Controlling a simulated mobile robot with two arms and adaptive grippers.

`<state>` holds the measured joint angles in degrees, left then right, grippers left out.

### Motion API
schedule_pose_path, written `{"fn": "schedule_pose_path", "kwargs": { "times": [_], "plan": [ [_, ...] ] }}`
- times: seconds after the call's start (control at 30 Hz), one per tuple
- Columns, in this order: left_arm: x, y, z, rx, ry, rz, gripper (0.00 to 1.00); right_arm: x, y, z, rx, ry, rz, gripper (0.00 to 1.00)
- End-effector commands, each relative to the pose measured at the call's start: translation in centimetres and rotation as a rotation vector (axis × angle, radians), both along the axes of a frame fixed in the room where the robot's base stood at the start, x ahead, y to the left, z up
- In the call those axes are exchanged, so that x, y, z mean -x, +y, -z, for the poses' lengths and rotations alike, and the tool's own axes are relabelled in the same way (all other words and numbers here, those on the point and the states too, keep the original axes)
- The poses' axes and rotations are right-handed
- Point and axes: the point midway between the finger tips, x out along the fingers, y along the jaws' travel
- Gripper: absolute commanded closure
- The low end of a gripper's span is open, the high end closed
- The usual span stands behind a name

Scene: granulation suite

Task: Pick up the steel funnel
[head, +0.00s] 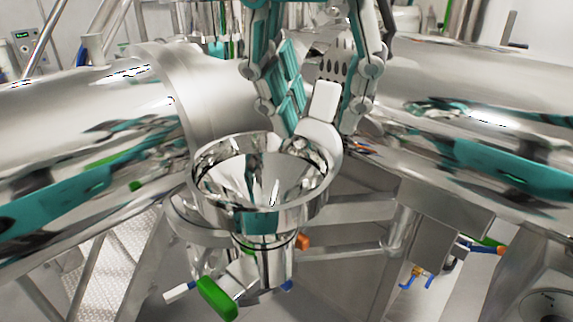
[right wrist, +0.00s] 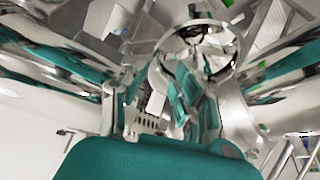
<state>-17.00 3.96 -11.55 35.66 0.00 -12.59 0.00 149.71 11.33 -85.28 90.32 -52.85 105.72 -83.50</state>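The steel funnel (head: 262,190) sits upright at the middle of the head view, its wide shiny mouth facing up and its spout pointing down. It also shows near the top of the right wrist view (right wrist: 197,70). My right gripper (head: 319,128) comes down from above, just behind and to the right of the funnel's far rim. Its two fingers are spread with a wide gap, and nothing is held between them. The left finger's tip appears close to the rim; I cannot tell whether it touches. My left gripper is not in view.
Large polished steel drums flank the funnel at left (head: 75,150) and right (head: 480,100), with teal reflections. A pale curved fitting (head: 322,137) stands behind the rim. A green valve handle (head: 217,298) lies below the funnel. Steel framing crosses beneath.

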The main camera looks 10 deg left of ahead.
Motion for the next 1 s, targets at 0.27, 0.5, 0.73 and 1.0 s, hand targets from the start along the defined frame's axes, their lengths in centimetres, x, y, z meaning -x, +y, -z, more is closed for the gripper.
{"fn": "schedule_pose_path", "kwargs": {
  "times": [0.27, 0.5, 0.73, 1.0],
  "plan": [
    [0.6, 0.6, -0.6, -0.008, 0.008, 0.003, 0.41, -1.3, -0.3, 3.3, -0.001, 0.001, 0.000, 0.70],
    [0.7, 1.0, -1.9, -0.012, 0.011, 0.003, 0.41, -1.8, -0.8, 5.3, 0.001, 0.000, -0.001, 0.70],
    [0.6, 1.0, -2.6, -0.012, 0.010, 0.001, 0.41, -2.7, -1.0, 8.1, -0.002, -0.001, 0.000, 0.70],
    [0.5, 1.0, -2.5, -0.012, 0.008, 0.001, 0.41, -2.8, -1.0, 8.5, -0.004, 0.000, 0.001, 0.72]
  ]
}}
